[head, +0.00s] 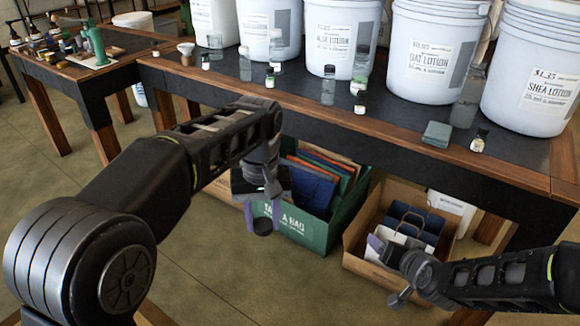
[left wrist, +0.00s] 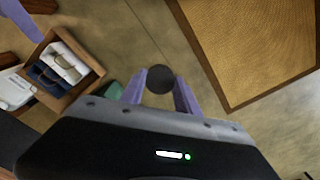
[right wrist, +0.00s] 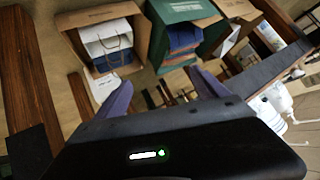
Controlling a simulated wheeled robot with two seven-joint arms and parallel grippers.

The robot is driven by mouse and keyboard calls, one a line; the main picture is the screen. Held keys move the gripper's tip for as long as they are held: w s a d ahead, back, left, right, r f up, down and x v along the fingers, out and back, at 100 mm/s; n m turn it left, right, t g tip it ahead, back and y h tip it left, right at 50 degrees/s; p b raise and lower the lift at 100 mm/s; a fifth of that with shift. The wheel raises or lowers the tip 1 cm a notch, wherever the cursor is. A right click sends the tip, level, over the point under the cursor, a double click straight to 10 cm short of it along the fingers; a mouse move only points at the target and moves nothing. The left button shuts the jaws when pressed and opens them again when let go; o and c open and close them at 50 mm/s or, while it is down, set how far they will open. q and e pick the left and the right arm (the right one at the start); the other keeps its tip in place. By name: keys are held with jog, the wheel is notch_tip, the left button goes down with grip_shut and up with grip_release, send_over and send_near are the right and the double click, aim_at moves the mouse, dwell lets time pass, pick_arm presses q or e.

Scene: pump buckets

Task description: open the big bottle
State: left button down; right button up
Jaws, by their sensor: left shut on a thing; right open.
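A large clear bottle (head: 468,97) stands upright on the dark tabletop at the right, in front of the white buckets; I cannot tell whether its neck is capped. My left gripper (head: 262,214) hangs in front of the table, below the top, shut on a dark round cap-like piece (head: 263,228). That piece also shows as a dark disc between the lilac fingers in the left wrist view (left wrist: 160,79). No bottle shows attached to it. My right gripper (head: 388,268) is low in front of the brown box, its fingers apart and empty in the right wrist view (right wrist: 160,88).
Several smaller clear bottles and jars, such as one bottle (head: 328,86), line the table's front edge (head: 330,122). A grey-green block (head: 437,134) lies near the large bottle. A green box (head: 316,232) and a brown box (head: 353,240) of bags stand below.

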jog(key=s+a+f+g+y, duration=0.1)
jog(key=s+a+f, duration=0.15)
jog(key=f, duration=0.25)
jog(key=s+a+f+n+g+y, duration=0.1)
jog(key=s+a+f+g, duration=0.1)
jog(key=a+f, duration=0.25)
jog(key=s+a+f+g+y, duration=0.1)
jog(key=s+a+f, duration=0.15)
jog(key=f, duration=0.35)
pick_arm(q)
jog(key=w+a+f+m, duration=0.1)
jog(key=w+a, duration=0.1)
jog(key=a, duration=1.4)
jog(key=shift+w+a+f, duration=0.2)
jog(key=shift+a, duration=0.1)
pick_arm(e)
jog(key=s+a+f+g, duration=0.2)
jog(key=s+a+f, duration=0.2)
jog(key=s+f, duration=0.2)
jog(key=s+a+f+n+g+y, duration=0.1)
jog(key=s+a+f+g, duration=0.2)
jog(key=s, duration=0.6)
notch_tip(320, 180, down, 3)
jog(key=shift+s+a+f+n+g, duration=0.15)
jog(key=shift+s+a+n+g, duration=0.2)
jog(key=shift+a, duration=0.6)
jog(key=shift+c, duration=0.4)
